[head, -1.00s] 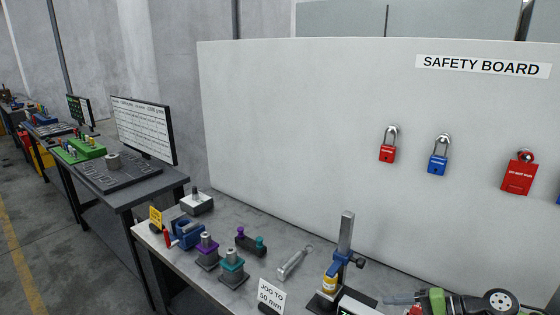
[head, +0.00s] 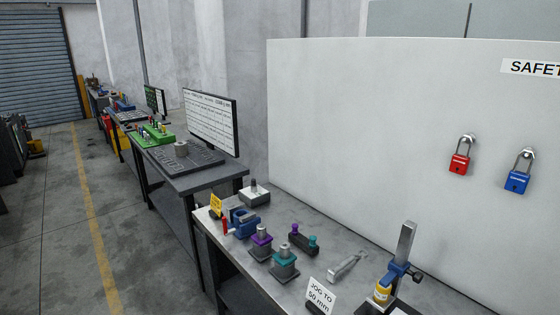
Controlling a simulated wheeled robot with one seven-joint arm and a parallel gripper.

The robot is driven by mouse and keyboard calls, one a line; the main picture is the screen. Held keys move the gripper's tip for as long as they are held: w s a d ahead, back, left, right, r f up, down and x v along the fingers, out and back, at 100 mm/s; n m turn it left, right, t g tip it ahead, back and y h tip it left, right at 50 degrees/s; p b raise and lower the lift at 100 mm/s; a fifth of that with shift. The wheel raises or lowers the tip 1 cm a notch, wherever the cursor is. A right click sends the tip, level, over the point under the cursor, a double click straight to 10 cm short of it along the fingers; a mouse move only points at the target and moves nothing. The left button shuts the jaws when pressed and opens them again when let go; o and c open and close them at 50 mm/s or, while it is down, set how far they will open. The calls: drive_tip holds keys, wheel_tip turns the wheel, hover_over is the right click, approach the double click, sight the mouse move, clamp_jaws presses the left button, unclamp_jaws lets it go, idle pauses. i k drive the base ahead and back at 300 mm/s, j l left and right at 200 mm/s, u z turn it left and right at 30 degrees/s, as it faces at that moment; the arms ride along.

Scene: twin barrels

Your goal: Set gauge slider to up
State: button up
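A gauge stands near the bottom right of the head view, with an upright grey metal post (head: 407,243). A blue slider (head: 398,269) is on the lower part of the post, with a dark knob (head: 417,277) at its right. A yellow cylinder with a pale band (head: 382,292) is just below and left of the slider; I cannot tell whether they touch. The gauge's base is partly cut off by the bottom edge. My gripper is not in view.
The grey workbench (head: 345,300) also bears a "JOG TO 50 mm" card (head: 320,294), a metal tool (head: 347,267), purple and teal fixtures and a blue vise (head: 243,222). A white safety board (head: 350,150) with padlocks stands behind. The floor at left (head: 60,230) is open.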

sight(401, 276)
drive_tip(key=k+z, duration=0.1)
drive_tip(key=z, duration=0.65)
